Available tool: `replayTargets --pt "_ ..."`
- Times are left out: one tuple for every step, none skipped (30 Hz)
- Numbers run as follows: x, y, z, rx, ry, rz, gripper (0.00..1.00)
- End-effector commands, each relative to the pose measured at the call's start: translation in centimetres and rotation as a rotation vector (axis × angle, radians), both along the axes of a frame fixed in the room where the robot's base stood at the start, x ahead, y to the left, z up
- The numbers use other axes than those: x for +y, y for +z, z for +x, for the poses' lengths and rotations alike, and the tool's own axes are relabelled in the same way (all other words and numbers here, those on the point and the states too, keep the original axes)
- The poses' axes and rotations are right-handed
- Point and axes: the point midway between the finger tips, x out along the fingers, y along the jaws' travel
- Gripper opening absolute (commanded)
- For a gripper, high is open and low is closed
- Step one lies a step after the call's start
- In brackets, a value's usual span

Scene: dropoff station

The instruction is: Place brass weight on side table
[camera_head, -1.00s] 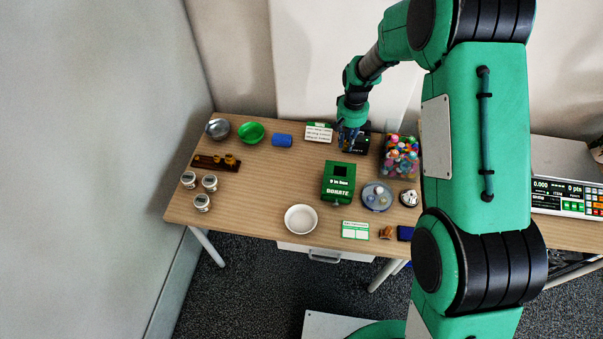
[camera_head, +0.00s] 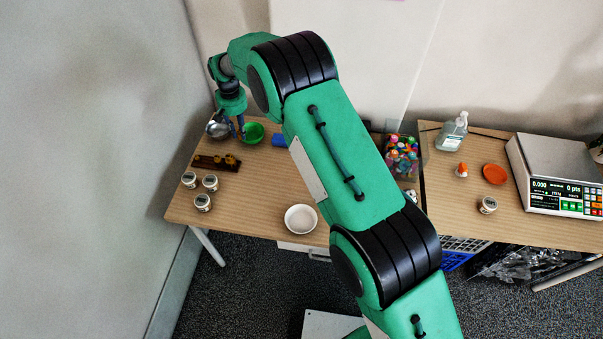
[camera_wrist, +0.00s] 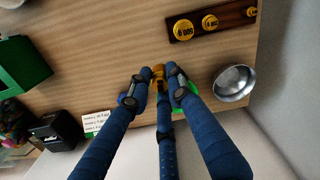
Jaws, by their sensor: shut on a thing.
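My gripper (camera_head: 236,130) is over the far left of the wooden table (camera_head: 262,190), by the green bowl. In the wrist view, my gripper (camera_wrist: 158,84) is shut on a small yellow-gold brass weight (camera_wrist: 158,71) between its fingertips. The fingers hide part of it, and the head view does not show it clearly. More brass weights (camera_wrist: 183,30) sit in a dark wooden block (camera_wrist: 225,23), which also shows in the head view (camera_head: 203,163). A second wooden table (camera_head: 455,210) stands at the right; I cannot tell which is the side table.
A metal bowl (camera_head: 215,130) and green bowl (camera_head: 253,133) are close to my gripper. Several jars (camera_head: 203,202) stand at the front left, and a white bowl (camera_head: 300,218) at front. A wall bounds the left. The right table holds a scale (camera_head: 555,170), bottle (camera_head: 452,132) and orange dish (camera_head: 495,174).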

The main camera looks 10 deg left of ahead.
Motion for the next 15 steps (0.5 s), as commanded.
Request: replayTargets --pt "2.2 0.0 -0.9 0.0 0.019 0.0 0.0" --pt "3.4 0.0 -1.3 -0.001 0.029 0.0 0.0" --pt "4.8 -0.1 -2.0 -0.001 0.04 0.0 0.0" --pt "6.0 -0.1 -2.5 -0.001 0.049 0.0 0.0" --pt "7.0 -0.1 -3.0 0.0 0.057 0.0 0.0" --pt "8.5 -0.1 -3.7 -0.001 0.068 0.0 0.0" --pt "9.4 -0.1 -4.2 -0.001 0.076 0.0 0.0" --pt "10.3 -0.1 -4.7 0.0 0.083 0.001 0.0" --pt "11.4 -0.1 -5.3 0.0 0.093 0.0 0.0" --pt "12.2 -0.1 -5.7 -0.001 0.099 0.0 0.0" --pt "12.9 -0.1 -6.1 -0.001 0.104 0.0 0.0" --pt "13.8 -0.1 -6.7 -0.001 0.112 0.0 0.0" --pt "14.3 -0.1 -7.1 -0.001 0.116 0.001 0.0" --pt "14.8 -0.1 -7.4 -0.001 0.12 0.001 0.0" --pt "15.5 -0.1 -7.9 0.0 0.126 0.0 0.0"
